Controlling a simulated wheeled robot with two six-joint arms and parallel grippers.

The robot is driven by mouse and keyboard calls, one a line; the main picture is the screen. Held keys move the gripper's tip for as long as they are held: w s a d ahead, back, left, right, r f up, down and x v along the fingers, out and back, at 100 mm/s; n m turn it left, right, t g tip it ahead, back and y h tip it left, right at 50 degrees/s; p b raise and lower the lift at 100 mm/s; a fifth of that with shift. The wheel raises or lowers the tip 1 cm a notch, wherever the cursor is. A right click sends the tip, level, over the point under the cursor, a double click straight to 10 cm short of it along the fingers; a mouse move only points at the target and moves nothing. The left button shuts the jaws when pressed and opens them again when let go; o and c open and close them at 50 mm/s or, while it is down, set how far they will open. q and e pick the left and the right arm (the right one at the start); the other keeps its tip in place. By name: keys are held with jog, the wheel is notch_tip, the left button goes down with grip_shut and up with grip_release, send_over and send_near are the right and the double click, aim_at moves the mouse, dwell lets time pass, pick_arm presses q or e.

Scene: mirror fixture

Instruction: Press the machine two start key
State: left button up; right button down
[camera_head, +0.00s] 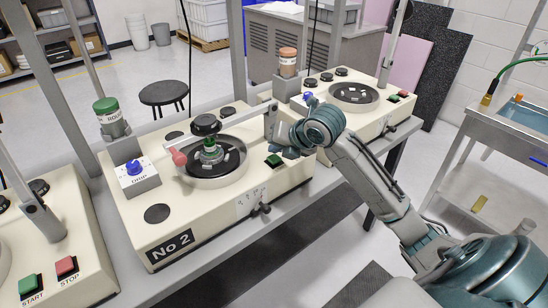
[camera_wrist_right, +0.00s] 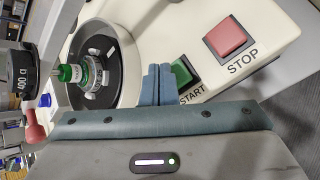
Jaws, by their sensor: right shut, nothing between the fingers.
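Machine two (camera_head: 225,205), a cream console marked "No 2", stands mid-left in the head view. Its green start key (camera_head: 273,160) is at the right of its top. In the right wrist view the green start key (camera_wrist_right: 181,72) lies just right of my fingers, with the red stop key (camera_wrist_right: 227,37) beyond it. My right gripper (camera_head: 287,150) hides the stop key in the head view. The gripper's fingers (camera_wrist_right: 157,72) are shut and empty, close beside the start key and partly covering its edge. Whether they touch it, I cannot tell. My left gripper is not in view.
A round dark pan (camera_head: 215,165) with a green-topped piece and a pink-handled arm (camera_head: 180,158) sits left of the keys. A drip box (camera_head: 137,178) stands farther left. Similar machines flank this one, the left with its own start key (camera_head: 29,286).

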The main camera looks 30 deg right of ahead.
jog(key=shift+f, duration=0.1)
jog(key=shift+f, duration=0.3)
